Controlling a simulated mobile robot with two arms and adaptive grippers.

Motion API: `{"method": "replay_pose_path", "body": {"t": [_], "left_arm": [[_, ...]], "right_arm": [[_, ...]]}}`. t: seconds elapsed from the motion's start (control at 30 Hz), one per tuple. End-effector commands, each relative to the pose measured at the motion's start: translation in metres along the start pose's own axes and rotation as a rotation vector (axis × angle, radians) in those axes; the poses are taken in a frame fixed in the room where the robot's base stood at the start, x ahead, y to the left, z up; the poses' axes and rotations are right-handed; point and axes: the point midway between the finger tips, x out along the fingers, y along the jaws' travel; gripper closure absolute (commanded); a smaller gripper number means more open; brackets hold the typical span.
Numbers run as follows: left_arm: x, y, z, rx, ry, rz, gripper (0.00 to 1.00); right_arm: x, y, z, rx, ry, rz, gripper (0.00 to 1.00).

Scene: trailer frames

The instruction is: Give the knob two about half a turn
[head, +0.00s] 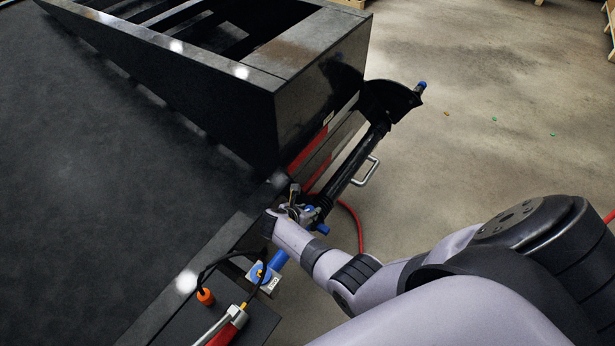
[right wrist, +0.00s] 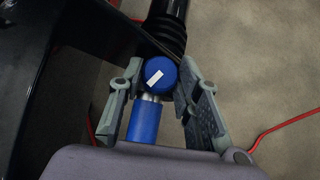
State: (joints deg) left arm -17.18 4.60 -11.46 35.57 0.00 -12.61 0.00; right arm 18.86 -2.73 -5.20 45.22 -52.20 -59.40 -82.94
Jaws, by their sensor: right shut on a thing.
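In the right wrist view, a round blue knob (right wrist: 158,71) with a white stripe on its face sits between the fingers of my right gripper (right wrist: 161,84). The stripe slants from lower left to upper right. The gripper is shut on this knob. A blue cylinder (right wrist: 143,122) with a silver collar lies just below it. In the head view, my right gripper (head: 298,212) is at the trailer's front corner, and the held knob is mostly hidden there. My left gripper is out of view.
A black tube (head: 350,172) with a metal handle (head: 367,171) rises beside the gripper. A blue knob on a small plate (head: 269,283), an orange-capped cable (head: 205,297) and a red-and-silver tool (head: 228,325) lie nearer. A red hose (head: 357,222) hangs close by. The floor at right is mostly clear.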

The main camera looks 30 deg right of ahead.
Motion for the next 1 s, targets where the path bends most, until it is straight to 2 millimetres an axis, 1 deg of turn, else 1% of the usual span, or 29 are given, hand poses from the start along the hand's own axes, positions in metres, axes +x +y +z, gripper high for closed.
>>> {"method": "replay_pose_path", "body": {"t": [0.17,0.2,0.47,0.8,0.87,1.0], "left_arm": [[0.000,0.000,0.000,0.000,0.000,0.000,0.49],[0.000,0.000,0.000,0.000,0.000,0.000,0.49],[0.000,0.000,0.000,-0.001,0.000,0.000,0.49],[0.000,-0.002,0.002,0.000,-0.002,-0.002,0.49],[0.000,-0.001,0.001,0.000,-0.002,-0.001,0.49],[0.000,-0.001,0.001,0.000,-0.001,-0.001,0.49]], "right_arm": [[0.001,-0.001,0.000,-0.002,0.001,-0.001,0.97],[0.001,-0.001,0.000,-0.002,0.001,-0.001,0.66],[0.000,-0.001,0.000,-0.002,0.000,0.000,0.49],[-0.002,0.000,0.000,-0.001,0.000,0.001,0.49],[-0.005,0.001,0.000,0.000,-0.001,0.002,0.49],[-0.019,0.000,-0.001,0.000,0.000,0.003,0.49]]}}
